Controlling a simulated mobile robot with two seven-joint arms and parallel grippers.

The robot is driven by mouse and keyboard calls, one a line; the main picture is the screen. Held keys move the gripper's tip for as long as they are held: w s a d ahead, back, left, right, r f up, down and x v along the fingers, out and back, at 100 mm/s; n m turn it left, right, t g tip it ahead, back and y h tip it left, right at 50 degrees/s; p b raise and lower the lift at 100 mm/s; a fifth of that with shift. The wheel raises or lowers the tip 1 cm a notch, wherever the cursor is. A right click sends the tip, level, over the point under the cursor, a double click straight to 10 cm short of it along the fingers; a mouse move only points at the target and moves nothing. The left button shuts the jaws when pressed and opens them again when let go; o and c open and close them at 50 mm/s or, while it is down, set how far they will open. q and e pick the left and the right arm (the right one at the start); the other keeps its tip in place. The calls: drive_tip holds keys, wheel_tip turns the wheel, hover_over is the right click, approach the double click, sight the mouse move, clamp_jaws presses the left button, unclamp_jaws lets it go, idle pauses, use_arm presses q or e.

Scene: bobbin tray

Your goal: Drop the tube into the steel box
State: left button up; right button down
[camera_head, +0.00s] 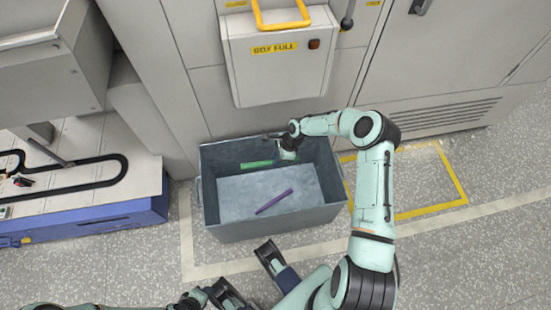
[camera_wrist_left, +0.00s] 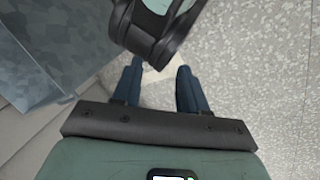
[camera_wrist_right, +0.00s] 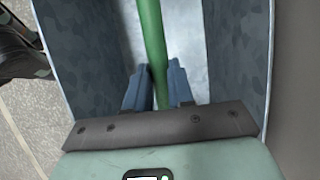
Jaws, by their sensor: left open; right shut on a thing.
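The grey steel box (camera_head: 272,229) stands open on the floor in the middle of the head view. My right gripper (camera_head: 284,158) is over the back part of the box, shut on a green tube (camera_head: 257,164). The tube runs roughly level to the left from the fingers; how high it is above the box floor I cannot tell. In the right wrist view, the green tube (camera_wrist_right: 150,35) passes between the fingers (camera_wrist_right: 161,88), with the box interior behind. A purple tube (camera_head: 274,201) lies on the box floor. My left gripper (camera_wrist_left: 157,88) is open and empty, outside the box.
A grey cabinet with a "BOX FULL" panel (camera_head: 275,65) and yellow handle stands behind the box. A blue-sided bench (camera_head: 90,218) with a black track is at the left. Yellow floor marking (camera_head: 452,172) lies to the right. Speckled floor there is clear.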

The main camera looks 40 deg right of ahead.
use_arm(q)
drive_tip(key=w+a+f+t+b, duration=0.1)
drive_tip(key=w+a+f+b, duration=0.1)
drive_tip(key=w+f, duration=0.1)
drive_tip(key=shift+w+a+f+t+y+b, duration=0.2)
drive_tip(key=shift+w+t+y+b, duration=0.15)
drive_tip(key=shift+w, duration=0.55)
use_arm(e)
wheel_tip(320, 180, down, 5)
drive_tip(key=shift+r, duration=0.2)
drive_tip(key=c, duration=0.9)
unclamp_jaws()
use_arm(q)
drive_tip(key=s+d+r+g+p, duration=0.2)
drive_tip(key=s+d+r+p, duration=0.1)
drive_tip(key=s+r, duration=0.1)
drive_tip(key=shift+s+h+p, duration=0.35)
drive_tip(key=shift+s+h, duration=0.1)
drive_tip(key=shift+s, duration=0.45)
use_arm(e)
drive_tip(key=v, duration=1.3)
drive_tip(key=shift+s+d+r, duration=0.1)
drive_tip(key=shift+r, duration=0.1)
